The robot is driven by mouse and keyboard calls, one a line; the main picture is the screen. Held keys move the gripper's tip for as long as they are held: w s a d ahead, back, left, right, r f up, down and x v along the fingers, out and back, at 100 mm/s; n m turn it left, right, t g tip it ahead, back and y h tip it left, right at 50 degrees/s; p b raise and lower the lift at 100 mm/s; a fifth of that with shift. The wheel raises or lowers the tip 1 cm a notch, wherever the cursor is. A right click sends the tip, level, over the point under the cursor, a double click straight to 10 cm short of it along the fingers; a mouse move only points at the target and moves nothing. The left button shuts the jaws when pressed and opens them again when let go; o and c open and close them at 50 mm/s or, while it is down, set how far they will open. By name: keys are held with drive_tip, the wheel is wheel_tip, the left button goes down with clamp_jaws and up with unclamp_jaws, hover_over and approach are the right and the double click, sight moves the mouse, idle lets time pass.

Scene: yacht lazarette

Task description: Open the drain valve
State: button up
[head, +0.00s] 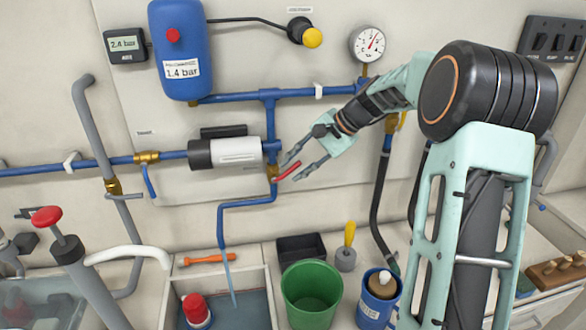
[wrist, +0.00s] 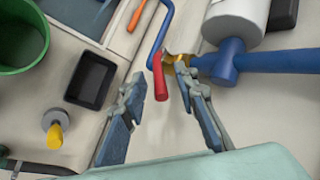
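The drain valve has a brass body (head: 272,172) on the blue pipe below the white pump, with a red lever (head: 288,171) pointing right and slightly up, across the downward pipe. My gripper (head: 299,166) is open, its fingers pointing down-left at the lever. In the wrist view the red lever (wrist: 159,78) lies between the open fingertips (wrist: 162,88), nearer the right one. I cannot tell whether either finger touches it. The drain pipe (head: 221,220) bends down to a thin pale blue stream or tube (head: 229,275) over a sink tray (head: 250,306).
A green bucket (head: 311,298), a black tray (head: 301,248) and a yellow-handled tool (head: 348,243) stand below. The white pump (head: 235,152) is left of my gripper, the blue tank (head: 181,50) above. A black hose (head: 382,195) hangs to the right.

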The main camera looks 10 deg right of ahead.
drive_tip(key=v, duration=1.1)
drive_tip(key=shift+a+f, duration=0.1)
idle(0.8)
